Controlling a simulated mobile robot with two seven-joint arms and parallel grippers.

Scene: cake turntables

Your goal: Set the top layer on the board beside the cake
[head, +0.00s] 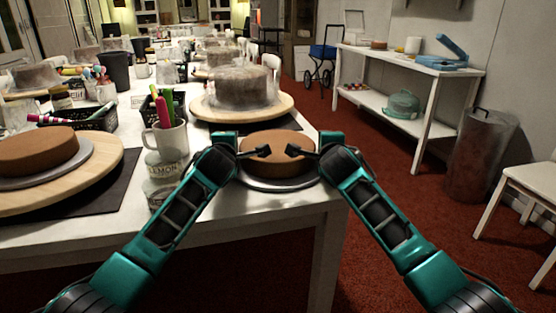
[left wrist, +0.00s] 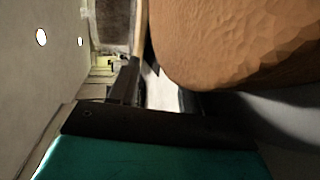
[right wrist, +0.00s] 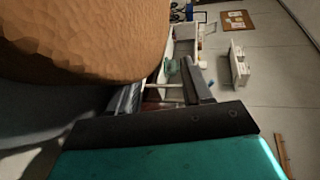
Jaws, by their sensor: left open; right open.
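A round brown cake layer (head: 279,165) rests on a silver board (head: 283,186) at the table's near right corner. My left gripper (head: 254,151) is open at its left side, and my right gripper (head: 301,150) is open at its right side. The layer fills much of the left wrist view (left wrist: 240,40) and the right wrist view (right wrist: 80,40), close ahead of the fingers. I cannot tell whether either touches it. Another brown cake (head: 38,152) sits on a grey board (head: 78,167) on a wooden turntable (head: 112,165) at the left.
A covered cake (head: 240,88) stands on a wooden turntable (head: 275,107) just behind the layer. A mug with markers (head: 167,136) and a labelled jar (head: 163,178) stand to its left. A black basket (head: 92,120) is farther left. Open floor (head: 400,170) lies right of the table.

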